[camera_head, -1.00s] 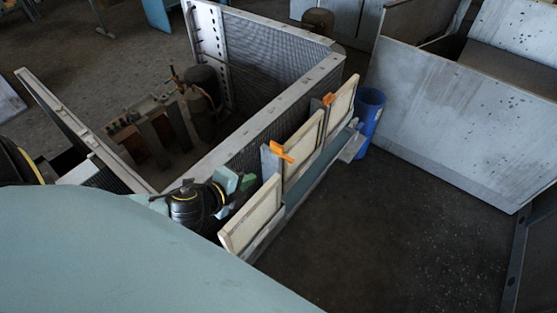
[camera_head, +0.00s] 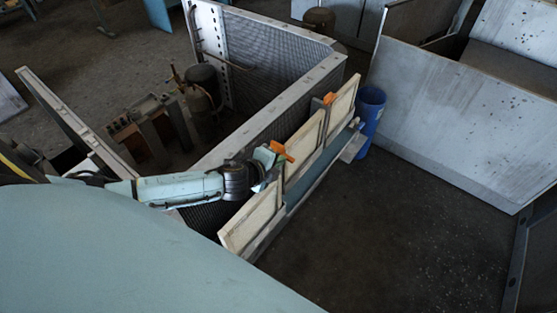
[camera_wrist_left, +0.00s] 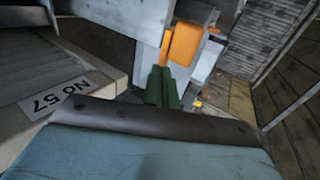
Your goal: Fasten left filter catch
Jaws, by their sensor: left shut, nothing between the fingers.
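The left orange catch (camera_head: 282,150) sits on a post between the near cream filter panel (camera_head: 250,217) and the middle filter panel (camera_head: 305,147). It also shows in the left wrist view (camera_wrist_left: 184,44), upright just beyond the fingertips. My left gripper (camera_head: 272,164) is right beside this catch, on its near left side. Its green fingers (camera_wrist_left: 162,84) are shut together with nothing between them. Whether they touch the catch I cannot tell. A second orange catch (camera_head: 329,98) is farther back by the far filter panel (camera_head: 343,102). My right gripper is not in view.
The grey metal housing wall (camera_head: 290,105) runs behind the filters. A blue bin (camera_head: 369,112) stands past the rail's far end. A panel labelled "NO 57" (camera_wrist_left: 60,98) is close at the left in the wrist view. The floor right of the filters is clear.

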